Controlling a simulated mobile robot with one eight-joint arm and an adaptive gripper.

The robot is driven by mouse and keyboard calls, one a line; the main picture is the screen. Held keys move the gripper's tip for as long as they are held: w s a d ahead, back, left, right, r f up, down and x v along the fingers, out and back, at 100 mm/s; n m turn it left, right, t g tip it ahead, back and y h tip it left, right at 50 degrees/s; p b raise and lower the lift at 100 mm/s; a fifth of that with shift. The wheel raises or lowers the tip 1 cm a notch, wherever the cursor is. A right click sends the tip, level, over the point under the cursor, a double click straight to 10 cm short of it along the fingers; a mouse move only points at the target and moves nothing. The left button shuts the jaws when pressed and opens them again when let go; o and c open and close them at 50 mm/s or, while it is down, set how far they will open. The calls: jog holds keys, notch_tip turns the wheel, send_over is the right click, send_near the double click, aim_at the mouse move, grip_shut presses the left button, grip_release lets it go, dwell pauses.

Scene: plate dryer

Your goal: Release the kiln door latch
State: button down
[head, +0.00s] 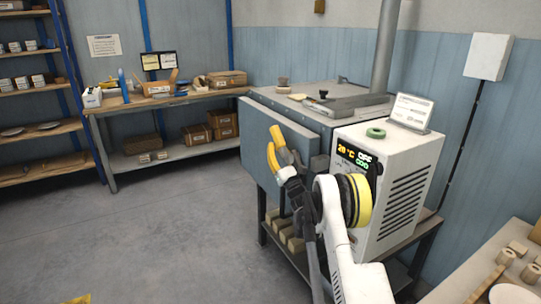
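The kiln (312,88) is a grey metal box on a dark stand, with a flue pipe at its back. Its door (256,137) is a thick blue-grey slab on the front face. I cannot tell whether the door is fully shut. I cannot make out the latch; my arm and gripper hide part of the door's right side. My gripper (272,143) has yellow-orange fingers, spread apart with nothing seen between them. It is in front of the door's right half in the picture; I cannot tell whether it touches.
A white control box (405,170) reading 20 °C and OFF stands right of the door, with a green ring (376,133) on top. A workbench (180,97) is at the back, shelves (35,87) at left, a table (470,275) at lower right.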

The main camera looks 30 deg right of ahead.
jog(key=shift+s+r+t, duration=0.1)
jog(key=shift+r+t, duration=0.3)
jog(key=shift+r, duration=0.05)
dwell(0.3)
jog(key=v, duration=1.2)
jog(key=shift+f, duration=0.2)
jog(key=shift+s+a+f+g+p, duration=0.1)
jog(key=shift+s+f+g+p, duration=0.2)
jog(key=shift+g, duration=0.45)
jog(key=shift+s+d+f+g+p, duration=0.1)
jog(key=shift+f+g+p, duration=0.1)
jog(key=shift+g+p, duration=0.45)
jog(key=shift+s+a+f+g+p, duration=0.15)
jog(key=shift+s+f+g, duration=0.1)
jog(key=shift+g, duration=0.65)
